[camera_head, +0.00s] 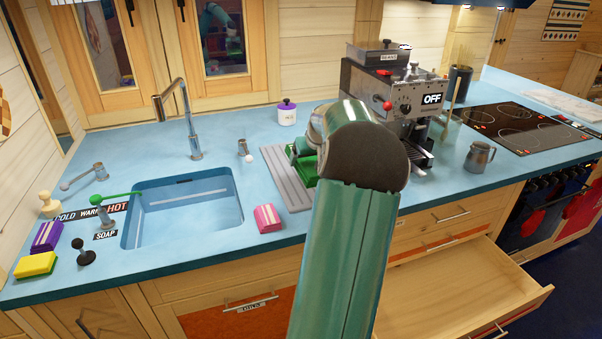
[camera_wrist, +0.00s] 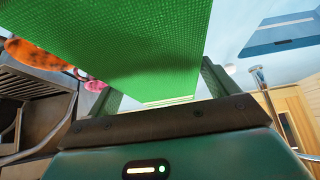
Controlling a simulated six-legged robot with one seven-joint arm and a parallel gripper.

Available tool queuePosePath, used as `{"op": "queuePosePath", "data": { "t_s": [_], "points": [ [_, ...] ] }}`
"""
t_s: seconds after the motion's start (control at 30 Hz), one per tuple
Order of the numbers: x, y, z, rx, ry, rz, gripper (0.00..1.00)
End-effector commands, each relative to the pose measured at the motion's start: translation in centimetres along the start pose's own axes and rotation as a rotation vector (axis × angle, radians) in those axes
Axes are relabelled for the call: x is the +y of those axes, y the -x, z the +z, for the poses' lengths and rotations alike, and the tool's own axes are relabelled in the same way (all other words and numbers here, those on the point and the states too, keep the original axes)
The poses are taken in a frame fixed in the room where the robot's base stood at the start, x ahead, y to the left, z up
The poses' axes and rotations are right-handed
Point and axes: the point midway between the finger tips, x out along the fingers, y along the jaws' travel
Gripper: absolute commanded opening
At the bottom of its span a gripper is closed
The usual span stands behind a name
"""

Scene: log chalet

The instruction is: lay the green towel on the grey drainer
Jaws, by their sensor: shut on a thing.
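The green towel (camera_wrist: 140,45) fills the upper middle of the wrist view, with its near edge between the two fingers of my gripper (camera_wrist: 160,92). My gripper is shut on it. In the head view a part of the green towel (camera_head: 306,172) shows over the right side of the grey drainer (camera_head: 287,186), beside my gripper (camera_head: 299,152). My arm hides the rest of the towel and the drainer's right end. I cannot tell whether the towel touches the drainer.
The sink (camera_head: 185,212) lies left of the drainer, with a pink sponge (camera_head: 267,218) at the front. A coffee machine (camera_head: 392,95) stands close on the right. A white pot with a purple lid (camera_head: 287,112) stands behind. An open drawer (camera_head: 455,295) juts out below.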

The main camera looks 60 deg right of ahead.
Motion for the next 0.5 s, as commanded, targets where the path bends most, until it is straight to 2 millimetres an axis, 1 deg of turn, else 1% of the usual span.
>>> {"op": "queuePosePath", "data": {
  "t_s": [0.03,0.2,0.3,0.5],
  "points": [
    [-0.3,-1.3,-0.6,-0.002,0.001,-0.003,0.63],
    [-0.7,-5.2,-0.9,-0.002,-0.001,-0.002,0.63],
    [-0.8,-6.6,-1.1,-0.001,-0.001,-0.001,0.63],
    [-1.0,-8.3,-1.5,-0.001,-0.001,0.0,0.63]
  ]
}}
